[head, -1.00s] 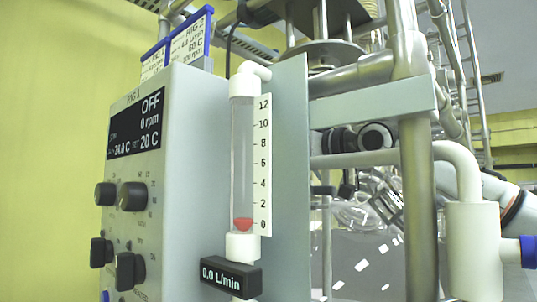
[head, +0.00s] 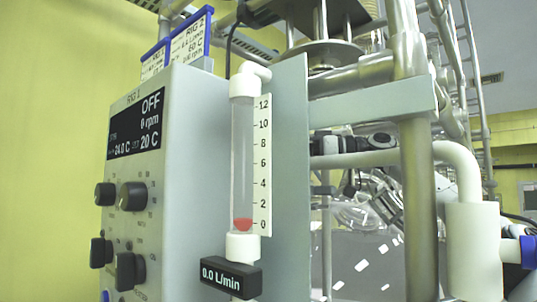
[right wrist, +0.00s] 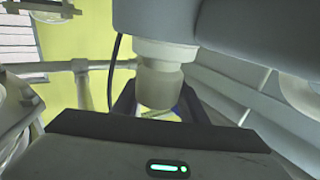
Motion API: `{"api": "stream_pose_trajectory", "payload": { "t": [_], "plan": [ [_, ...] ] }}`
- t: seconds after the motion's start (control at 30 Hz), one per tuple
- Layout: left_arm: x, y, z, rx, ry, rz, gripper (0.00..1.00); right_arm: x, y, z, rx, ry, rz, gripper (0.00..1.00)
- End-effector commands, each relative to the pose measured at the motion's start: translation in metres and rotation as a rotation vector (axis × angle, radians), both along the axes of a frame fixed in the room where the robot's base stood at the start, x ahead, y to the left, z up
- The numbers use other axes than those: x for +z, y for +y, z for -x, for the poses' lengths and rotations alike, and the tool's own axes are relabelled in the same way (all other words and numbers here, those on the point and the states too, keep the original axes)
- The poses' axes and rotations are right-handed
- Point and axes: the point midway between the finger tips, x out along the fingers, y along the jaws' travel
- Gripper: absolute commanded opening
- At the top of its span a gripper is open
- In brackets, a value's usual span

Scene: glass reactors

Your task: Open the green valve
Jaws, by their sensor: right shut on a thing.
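In the right wrist view, my right gripper (right wrist: 160,112) reaches up under a pale cylindrical pipe fitting (right wrist: 160,82). Its two dark fingers stand on either side of the fitting's lower end. They are shut on the green valve (right wrist: 163,114), of which only a thin pale-green sliver shows between them; the gripper body hides the rest. How far the valve is turned cannot be seen. In the head view the green valve is not discernible. The flow meter (head: 243,170) has its red float at the bottom, and its display (head: 230,277) reads 0.0 L/min. My left gripper is not in view.
A control panel (head: 140,220) with knobs stands left, its screen reading OFF. A vertical metal post (head: 418,200) and a white pipe (head: 472,240) with a blue-ended part (head: 528,252) stand right. Glassware and pipes crowd behind. A large grey body (right wrist: 230,25) overhangs the fitting in the wrist view.

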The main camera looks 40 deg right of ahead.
Motion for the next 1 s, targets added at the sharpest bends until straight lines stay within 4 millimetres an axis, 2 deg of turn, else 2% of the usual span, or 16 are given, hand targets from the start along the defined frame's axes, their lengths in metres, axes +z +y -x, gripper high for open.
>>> {"api": "stream_pose_trajectory", "payload": {
  "t": [0.4,0.43,0.53,1.0],
  "plan": [
    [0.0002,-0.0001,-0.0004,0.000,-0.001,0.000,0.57,-0.0021,0.0005,-0.0005,0.009,0.005,0.005,0.16],
    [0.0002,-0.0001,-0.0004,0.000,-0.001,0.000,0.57,-0.0021,0.0006,-0.0006,0.009,0.005,0.005,0.42],
    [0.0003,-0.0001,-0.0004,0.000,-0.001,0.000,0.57,-0.0018,0.0004,-0.0006,0.009,0.005,0.004,0.57],
    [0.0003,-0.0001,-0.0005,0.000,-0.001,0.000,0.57,-0.0006,0.0001,-0.0002,0.007,0.002,0.002,0.57]
  ]
}}
